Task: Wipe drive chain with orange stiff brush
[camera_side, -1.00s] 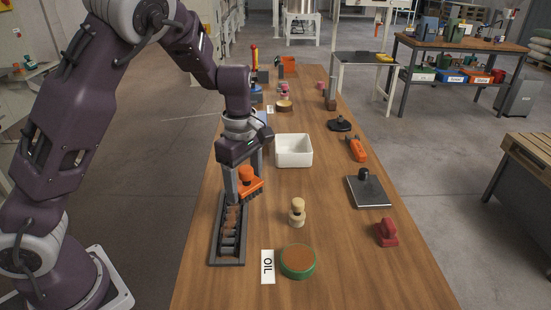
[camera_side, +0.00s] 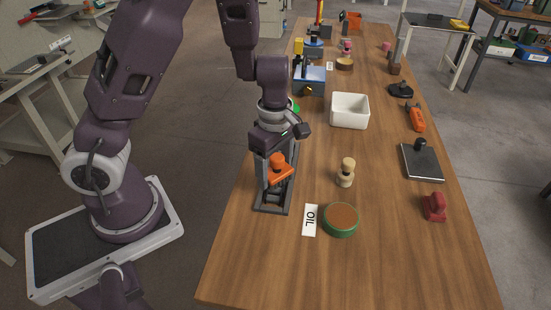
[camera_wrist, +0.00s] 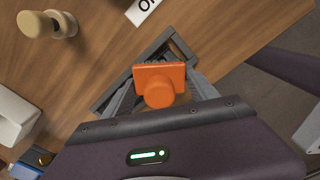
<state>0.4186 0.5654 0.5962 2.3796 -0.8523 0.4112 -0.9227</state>
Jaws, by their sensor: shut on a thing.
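My gripper (camera_side: 279,180) is shut on the orange stiff brush (camera_side: 280,172), which has a round knob on a block. In the wrist view the brush (camera_wrist: 159,78) sits between my two grey fingers (camera_wrist: 161,90). The brush is over the middle of the long dark grey chain tray (camera_side: 272,209). Whether its bristles touch the drive chain cannot be seen. The chain is mostly hidden by the brush and fingers. In the wrist view a corner of the tray (camera_wrist: 172,40) shows beyond the brush.
A white OIL label (camera_side: 310,220) and a green-rimmed round pad (camera_side: 341,220) lie right of the tray. A wooden-knobbed brush (camera_side: 346,172) stands nearby. A white bin (camera_side: 350,110) and a blue box (camera_side: 309,81) stand farther back.

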